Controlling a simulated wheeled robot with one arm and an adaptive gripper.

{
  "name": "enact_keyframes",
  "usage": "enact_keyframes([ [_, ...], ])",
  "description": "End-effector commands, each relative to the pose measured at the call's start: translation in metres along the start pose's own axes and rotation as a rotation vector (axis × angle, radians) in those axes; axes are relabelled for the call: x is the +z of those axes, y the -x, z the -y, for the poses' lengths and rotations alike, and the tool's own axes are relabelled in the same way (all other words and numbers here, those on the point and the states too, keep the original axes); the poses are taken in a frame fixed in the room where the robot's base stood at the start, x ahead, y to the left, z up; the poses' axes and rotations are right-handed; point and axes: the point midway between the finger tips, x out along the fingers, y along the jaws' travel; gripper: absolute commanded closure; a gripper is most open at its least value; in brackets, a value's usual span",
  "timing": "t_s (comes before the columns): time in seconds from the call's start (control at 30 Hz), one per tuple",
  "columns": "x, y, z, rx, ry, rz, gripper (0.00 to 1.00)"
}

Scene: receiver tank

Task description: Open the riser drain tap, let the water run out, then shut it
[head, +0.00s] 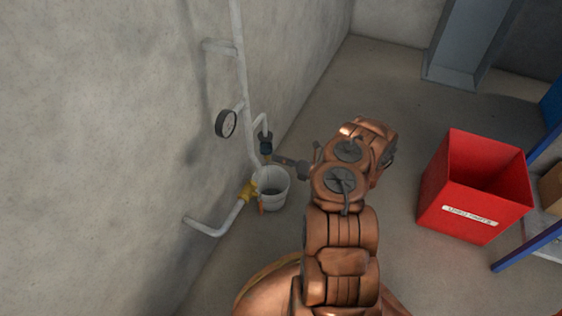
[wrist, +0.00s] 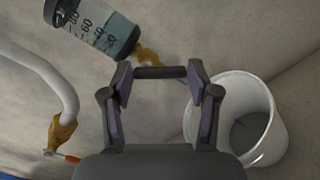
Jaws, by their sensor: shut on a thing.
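A bowl with a printed scale (wrist: 100,27) hangs from a bent white pipe beside the wall; in the head view it is a small dark shape (head: 266,146). A brass tap body (wrist: 148,57) sits at its lower end, with a dark handle bar (wrist: 160,72) below it. My gripper (wrist: 158,80) is shut on this bar, its fingers at the two ends; it also shows in the head view (head: 280,160). A white bucket (head: 271,188) stands on the floor below, and shows at right in the wrist view (wrist: 275,145).
A vertical riser pipe (head: 240,60) with a round gauge (head: 227,123) runs along the wall. A brass valve (head: 247,191) with an orange handle (head: 261,207) is beside the bucket. A red bin (head: 475,185) and blue-framed shelf (head: 530,245) stand right. Floor lies clear behind my arm.

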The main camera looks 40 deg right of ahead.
Motion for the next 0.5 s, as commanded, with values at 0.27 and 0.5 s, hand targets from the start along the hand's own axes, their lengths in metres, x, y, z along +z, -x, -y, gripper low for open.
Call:
enact_keyframes([
  [0.27,-0.0031,-0.001,0.0001,0.002,-0.142,-0.002,0.75],
  [0.5,-0.0034,-0.0006,0.0,0.001,-0.194,-0.001,0.75],
])
